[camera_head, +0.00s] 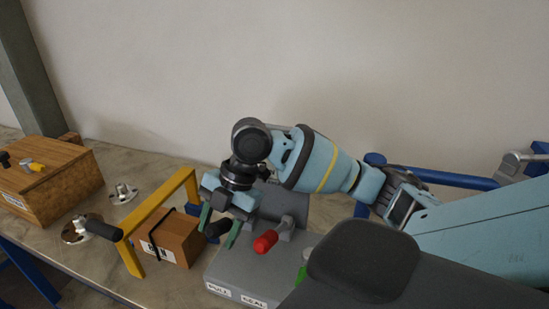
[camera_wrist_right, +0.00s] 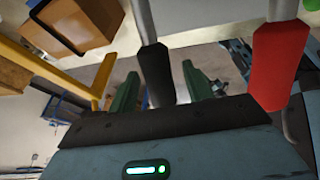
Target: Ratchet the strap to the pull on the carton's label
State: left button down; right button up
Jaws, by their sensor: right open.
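The brown carton (camera_head: 184,236) stands on the bench, with a dark strap (camera_head: 157,226) around it and a white label (camera_head: 156,251) on its front. The label's print is too small to read. To its right is a grey machine base (camera_head: 235,272) with a black-gripped lever (camera_head: 218,228) and a red-gripped lever (camera_head: 265,241). My right gripper (camera_head: 219,225) is open, with its green fingers on either side of the black grip. The right wrist view also shows the black grip (camera_wrist_right: 157,75) between the fingers and the red grip (camera_wrist_right: 278,65) outside them. Contact cannot be told. My left gripper is not in view.
A yellow frame (camera_head: 158,204) arches beside the carton. A wooden box (camera_head: 60,184) and flanged metal fittings (camera_head: 123,194) stand farther left. White plates (camera_head: 218,290) mark the machine's front edge. A blue rail (camera_head: 440,178) runs behind my right arm.

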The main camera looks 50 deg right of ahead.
jog(key=c, duration=1)
